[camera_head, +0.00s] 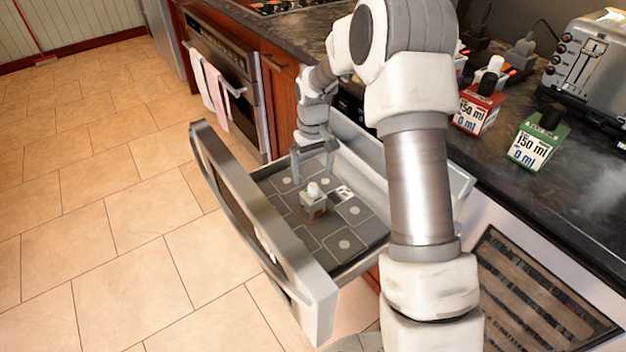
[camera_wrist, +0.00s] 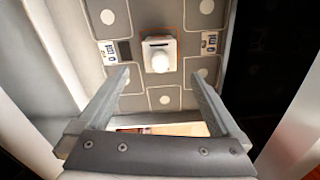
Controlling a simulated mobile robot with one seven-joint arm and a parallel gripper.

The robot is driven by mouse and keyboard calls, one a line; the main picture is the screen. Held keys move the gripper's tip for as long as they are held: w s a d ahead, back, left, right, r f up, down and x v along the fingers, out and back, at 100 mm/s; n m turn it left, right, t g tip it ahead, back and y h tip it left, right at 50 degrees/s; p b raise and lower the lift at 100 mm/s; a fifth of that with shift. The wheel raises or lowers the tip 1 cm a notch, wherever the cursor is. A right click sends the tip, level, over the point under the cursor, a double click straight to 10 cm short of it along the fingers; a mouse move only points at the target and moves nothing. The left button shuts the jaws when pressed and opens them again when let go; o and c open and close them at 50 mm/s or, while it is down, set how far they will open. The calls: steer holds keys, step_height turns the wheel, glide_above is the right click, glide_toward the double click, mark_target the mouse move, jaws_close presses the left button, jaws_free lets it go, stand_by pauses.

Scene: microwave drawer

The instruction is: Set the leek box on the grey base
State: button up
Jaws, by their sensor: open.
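A small white box with a round white knob (camera_head: 313,203) stands upright on the grey panelled floor (camera_head: 352,211) of the open drawer. It also shows in the wrist view (camera_wrist: 160,54), with an orange edge around it. No readable label marks it as the leek box, and I cannot tell which grey panel is the base. My gripper (camera_head: 314,172) is open and empty, pointing down into the drawer beyond the white box. In the wrist view my gripper (camera_wrist: 158,80) has its fingers spread, with the white box ahead of the gap, apart from both.
The drawer front (camera_head: 265,235) is pulled out over the tiled floor. A red-labelled box (camera_head: 477,108) and a green-labelled box (camera_head: 540,138) stand on the dark counter beside a toaster (camera_head: 595,60). Towels (camera_head: 210,90) hang on the oven.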

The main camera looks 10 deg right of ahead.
step_height(320, 180, up, 2)
steer(key=s+r+m+t, duration=0.1)
steer(key=s+r, duration=0.5)
steer(key=r, duration=0.3)
steer(key=s+r+t, duration=0.2)
steer(key=s+r, duration=0.4)
steer(key=r, duration=0.3)
steer(key=s+r+m+t, duration=0.1)
steer(key=s+r, duration=0.3)
steer(key=s, duration=1.4)
steer(key=shift+s+t, duration=0.2)
steer(key=shift+t, duration=0.6)
steer(key=shift+r, duration=0.1)
